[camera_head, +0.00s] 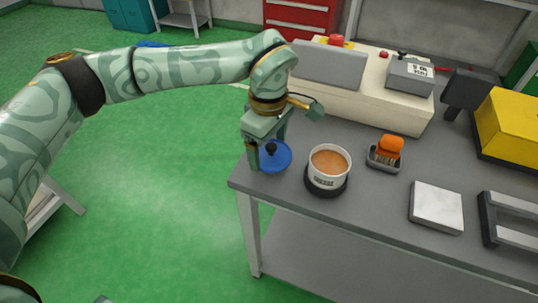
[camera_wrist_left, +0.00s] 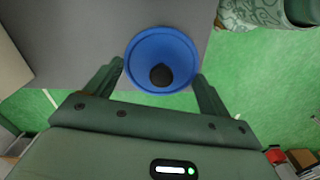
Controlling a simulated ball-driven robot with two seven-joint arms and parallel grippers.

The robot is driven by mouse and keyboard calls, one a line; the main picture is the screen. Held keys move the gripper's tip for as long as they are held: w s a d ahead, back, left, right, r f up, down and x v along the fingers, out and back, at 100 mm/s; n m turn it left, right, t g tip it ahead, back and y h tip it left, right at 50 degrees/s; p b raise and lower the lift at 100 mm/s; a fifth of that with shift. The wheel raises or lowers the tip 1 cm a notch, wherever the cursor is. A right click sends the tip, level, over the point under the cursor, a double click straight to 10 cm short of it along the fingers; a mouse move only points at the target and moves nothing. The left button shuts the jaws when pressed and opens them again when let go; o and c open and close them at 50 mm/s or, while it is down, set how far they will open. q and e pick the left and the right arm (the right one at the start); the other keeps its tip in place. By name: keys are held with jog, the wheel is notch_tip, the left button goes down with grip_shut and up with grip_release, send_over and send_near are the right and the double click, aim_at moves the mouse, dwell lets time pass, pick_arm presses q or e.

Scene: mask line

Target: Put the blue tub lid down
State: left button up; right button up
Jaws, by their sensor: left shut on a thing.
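The blue tub lid (camera_head: 275,163), a round disc with a black knob, is at the near left corner of the grey table. In the left wrist view the lid (camera_wrist_left: 147,46) lies between the two fingers, which meet its rim on either side. My left gripper (camera_head: 269,150) points down and is shut on the lid. I cannot tell whether the lid touches the tabletop. The white tub (camera_head: 327,180) stands open just right of the lid, with orange-brown contents, on a dark round base. My right gripper is not in view.
An orange-topped brush (camera_head: 389,148) sits in a small dark holder right of the tub. Further right are a white square pad (camera_head: 437,207) and a dark frame (camera_head: 500,218). A cream machine (camera_head: 350,92) fills the back. The table's left edge is close to the lid.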

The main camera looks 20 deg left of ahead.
aim_at(268, 155)
pick_arm(q)
jog(key=f, duration=0.1)
jog(key=f+b, duration=0.2)
jog(key=f, duration=0.1)
jog(key=shift+w+a, duration=0.2)
jog(key=shift+w, duration=0.05)
jog(key=shift+f, duration=0.1)
jog(key=shift+r, duration=0.25)
jog(key=shift+c, duration=0.3)
jog(key=o, duration=0.9)
jog(key=shift+f, duration=0.2)
jog(key=shift+o, duration=0.2)
notch_tip(268, 155, up, 12)
jog(key=p, duration=0.4)
jog(key=shift+r+p, duration=0.25)
jog(key=shift+p, duration=0.15)
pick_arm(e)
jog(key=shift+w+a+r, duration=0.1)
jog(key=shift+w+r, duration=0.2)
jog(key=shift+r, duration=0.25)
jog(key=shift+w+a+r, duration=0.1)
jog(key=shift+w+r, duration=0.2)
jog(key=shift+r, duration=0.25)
pick_arm(q)
jog(key=shift+f, duration=0.15)
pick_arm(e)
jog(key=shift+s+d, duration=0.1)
